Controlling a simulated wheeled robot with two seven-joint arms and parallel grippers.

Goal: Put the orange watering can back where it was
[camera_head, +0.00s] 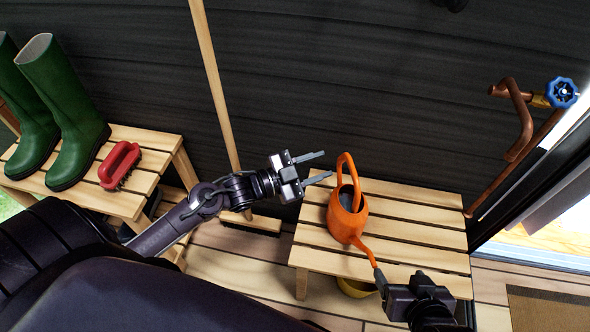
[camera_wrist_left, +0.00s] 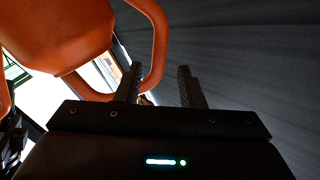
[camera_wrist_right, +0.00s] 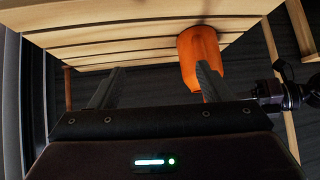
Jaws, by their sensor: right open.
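The orange watering can (camera_head: 347,215) stands upright on the right slatted bench (camera_head: 425,238), its spout toward the front and its handle loop at the back. My left gripper (camera_head: 320,167) is open just left of the handle. In the left wrist view, the can's handle (camera_wrist_left: 160,50) curves close by the left one of its fingers (camera_wrist_left: 160,85); I cannot tell whether they touch. My right gripper (camera_head: 398,278) is open at the bench's front edge, close to the spout tip. In the right wrist view, the can (camera_wrist_right: 199,60) shows beside one of its fingers (camera_wrist_right: 158,85).
Green boots (camera_head: 75,120) and a red brush (camera_head: 120,165) stand on the left bench (camera_head: 90,195). A broom handle (camera_head: 213,80) leans on the dark wall. A copper pipe with a blue valve wheel (camera_head: 562,92) is at right. A yellow object (camera_head: 356,288) lies under the right bench.

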